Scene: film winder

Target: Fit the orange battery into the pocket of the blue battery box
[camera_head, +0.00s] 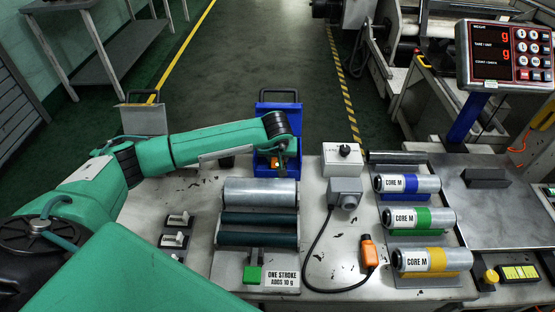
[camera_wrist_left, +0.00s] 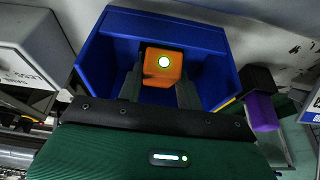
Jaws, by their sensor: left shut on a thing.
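The blue battery box (camera_head: 278,107) stands at the far edge of the white table in the head view, behind the rollers. It fills the upper middle of the left wrist view (camera_wrist_left: 165,27) with its opening facing the camera. My left gripper (camera_head: 278,162) is over the box's front part. Its two dark fingers (camera_wrist_left: 160,80) are shut on the orange battery (camera_wrist_left: 163,62), which shows a round lit end in the left wrist view. The battery is inside the box's outline there. The pocket is hidden behind it, and I cannot tell whether they touch. My right gripper is not in view.
A metal roller unit (camera_head: 260,193) stands in front of the box. A white switch box (camera_head: 342,160) is to its right. Labelled cores (camera_head: 408,184) lie further right. An orange handset (camera_head: 369,251) on a black cable lies on the table. A scale display (camera_head: 505,55) stands far right.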

